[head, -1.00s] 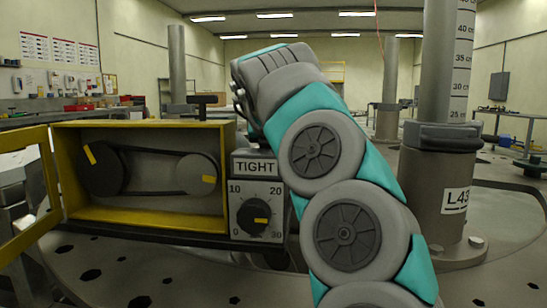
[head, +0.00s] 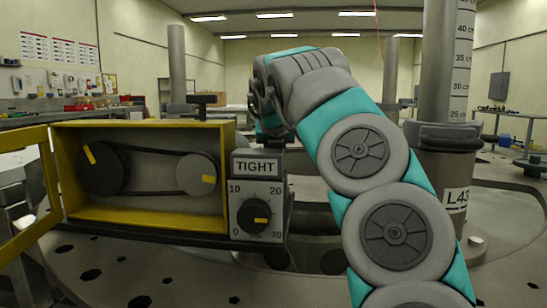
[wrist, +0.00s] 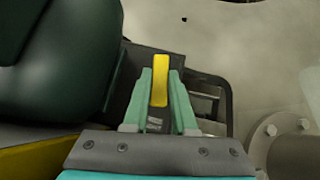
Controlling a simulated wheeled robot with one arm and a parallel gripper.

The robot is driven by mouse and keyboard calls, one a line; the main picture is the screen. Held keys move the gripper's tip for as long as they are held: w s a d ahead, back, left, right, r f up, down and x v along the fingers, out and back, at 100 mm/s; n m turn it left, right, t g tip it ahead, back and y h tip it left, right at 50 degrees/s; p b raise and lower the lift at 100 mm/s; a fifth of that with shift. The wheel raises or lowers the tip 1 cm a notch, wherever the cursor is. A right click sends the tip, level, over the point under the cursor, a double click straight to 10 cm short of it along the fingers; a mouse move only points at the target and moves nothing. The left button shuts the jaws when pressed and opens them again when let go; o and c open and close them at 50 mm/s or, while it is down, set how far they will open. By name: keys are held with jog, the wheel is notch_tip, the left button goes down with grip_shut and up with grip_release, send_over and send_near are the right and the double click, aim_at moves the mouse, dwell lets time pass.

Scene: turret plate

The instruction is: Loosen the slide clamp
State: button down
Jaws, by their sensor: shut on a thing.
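In the wrist view my gripper (wrist: 160,92) has its two pale green fingers closed on the sides of an upright yellow handle (wrist: 160,68). The handle looks like that of the slide clamp and stands in front of a dark grey block (wrist: 140,62). In the head view the fingers and the handle are hidden behind my arm and the yellow belt box. The clamp's own jaws or slot are not clear in either view.
A dark green rounded body (wrist: 60,60) stands close on the left in the wrist view. The head view shows the open yellow belt box (head: 140,224), a dial (head: 257,211) under a TIGHT sign (head: 256,166), and a thick grey post (head: 440,150) on the right.

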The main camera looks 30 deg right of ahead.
jog(key=n+y, duration=0.2)
jog(key=n, duration=0.1)
jog(key=shift+t+y, duration=0.3)
jog(key=shift+t, duration=0.1)
jog(key=shift+d+n+y, duration=0.15)
jog(key=shift+n+y, duration=0.65)
jog(key=shift+n, duration=0.5)
jog(key=shift+d+n+y, duration=0.2)
jog(key=shift+n+y, duration=0.5)
jog(key=shift+n, duration=0.1)
jog(key=c, duration=0.7)
grip_release()
jog(key=v, duration=0.8)
